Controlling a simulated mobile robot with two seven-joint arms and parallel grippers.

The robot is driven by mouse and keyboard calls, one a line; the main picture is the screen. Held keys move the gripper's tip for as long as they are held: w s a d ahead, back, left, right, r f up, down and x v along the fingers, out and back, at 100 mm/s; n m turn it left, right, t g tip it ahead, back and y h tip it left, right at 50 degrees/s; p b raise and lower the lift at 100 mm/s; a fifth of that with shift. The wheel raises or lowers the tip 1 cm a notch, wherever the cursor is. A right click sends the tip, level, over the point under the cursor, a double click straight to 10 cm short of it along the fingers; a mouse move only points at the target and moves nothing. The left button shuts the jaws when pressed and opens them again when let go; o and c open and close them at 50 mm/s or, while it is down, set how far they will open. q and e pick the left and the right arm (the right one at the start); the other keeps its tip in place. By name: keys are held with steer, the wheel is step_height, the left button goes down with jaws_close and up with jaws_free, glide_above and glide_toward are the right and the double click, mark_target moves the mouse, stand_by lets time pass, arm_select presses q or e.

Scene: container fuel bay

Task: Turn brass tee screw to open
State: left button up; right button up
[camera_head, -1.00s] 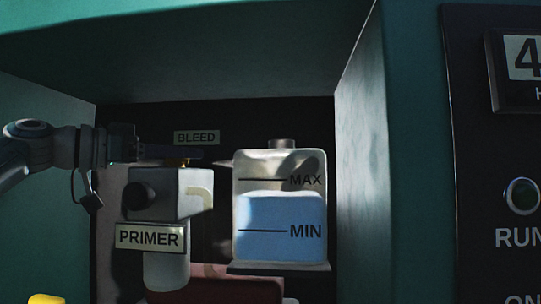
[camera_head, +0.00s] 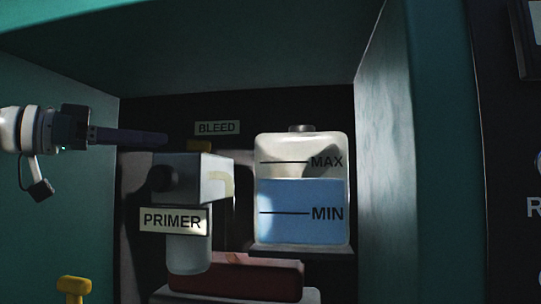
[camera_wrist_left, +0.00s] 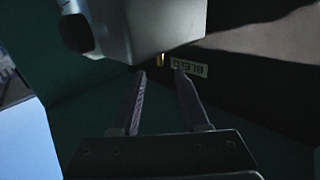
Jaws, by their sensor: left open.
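The brass tee screw (camera_head: 199,145) sits on top of the grey primer housing (camera_head: 190,172), just under the BLEED label (camera_head: 217,128). In the left wrist view the screw (camera_wrist_left: 160,59) is a small yellow piece beyond the gap between the fingertips. My left gripper (camera_head: 165,140) comes in from the left, level with the screw and short of it. Its two dark fingers (camera_wrist_left: 160,73) are apart with nothing between them. The screw's exact turn is too small to tell. My right gripper is not in view.
A tank (camera_head: 302,190) with blue fluid and MAX and MIN marks stands right of the primer on a shelf. A yellow handle (camera_head: 74,286) stands at the lower left. Green bay walls (camera_head: 385,160) close in the sides.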

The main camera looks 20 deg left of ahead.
mark_target(187, 142)
arm_select(q)
steer(key=x, duration=0.7)
steer(key=shift+w+d, duration=0.15)
steer(key=shift+w, duration=0.05)
jaws_close()
stand_by(0.4)
